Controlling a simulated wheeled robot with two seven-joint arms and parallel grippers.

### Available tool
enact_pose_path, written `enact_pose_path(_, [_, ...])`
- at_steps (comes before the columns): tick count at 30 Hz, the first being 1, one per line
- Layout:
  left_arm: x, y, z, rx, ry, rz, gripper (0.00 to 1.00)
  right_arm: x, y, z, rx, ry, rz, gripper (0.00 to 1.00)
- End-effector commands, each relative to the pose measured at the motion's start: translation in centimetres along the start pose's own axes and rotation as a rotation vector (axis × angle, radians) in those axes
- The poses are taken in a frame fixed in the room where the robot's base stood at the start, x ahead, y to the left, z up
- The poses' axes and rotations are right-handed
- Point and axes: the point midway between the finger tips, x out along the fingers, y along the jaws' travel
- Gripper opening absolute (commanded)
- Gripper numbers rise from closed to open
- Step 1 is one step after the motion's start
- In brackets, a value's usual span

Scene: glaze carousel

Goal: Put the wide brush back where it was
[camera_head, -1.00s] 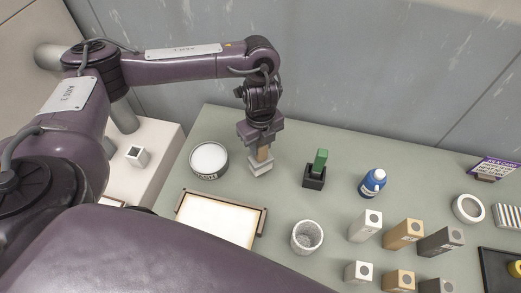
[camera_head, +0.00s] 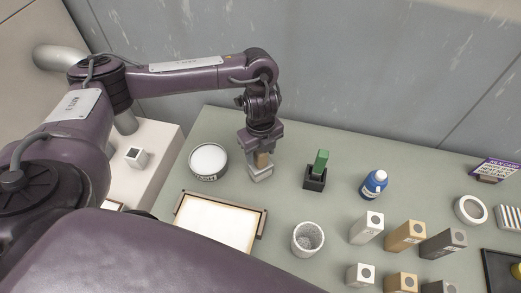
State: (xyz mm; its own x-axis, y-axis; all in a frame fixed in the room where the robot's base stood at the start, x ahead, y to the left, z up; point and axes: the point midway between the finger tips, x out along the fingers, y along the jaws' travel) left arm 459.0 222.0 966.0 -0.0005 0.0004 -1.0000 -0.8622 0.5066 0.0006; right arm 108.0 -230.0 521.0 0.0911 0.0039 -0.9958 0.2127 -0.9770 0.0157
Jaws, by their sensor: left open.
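The wide brush, taken to be the piece with the brown handle (camera_head: 263,160), stands upright in or on a light grey block-shaped holder (camera_head: 260,174) on the table. Its lower end is hidden. My left gripper (camera_head: 262,154) is directly above, pointing down, with its open fingers either side of the brown handle. Whether a finger touches the handle is too small to tell. My right gripper is not in view.
A round white-topped tub (camera_head: 209,160) is close left of the gripper. A green-handled tool in a black holder (camera_head: 315,183) and a blue bottle (camera_head: 373,185) stand to the right. A framed tray (camera_head: 262,222), a speckled cup (camera_head: 308,238) and several blocks (camera_head: 366,228) are nearer.

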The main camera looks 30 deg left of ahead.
Motion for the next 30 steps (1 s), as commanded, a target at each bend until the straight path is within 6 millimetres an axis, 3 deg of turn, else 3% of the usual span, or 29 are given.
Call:
enact_pose_path(8, [-2.1,-0.1,0.1,0.003,-0.003,-0.004,0.52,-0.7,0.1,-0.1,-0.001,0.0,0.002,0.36])
enact_pose_path(21, [-9.9,-0.1,0.1,0.002,-0.004,-0.004,0.52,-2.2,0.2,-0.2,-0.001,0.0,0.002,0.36])
enact_pose_path(30, [-12.2,0.0,0.0,0.0,-0.001,0.0,0.52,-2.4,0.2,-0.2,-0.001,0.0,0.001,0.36])
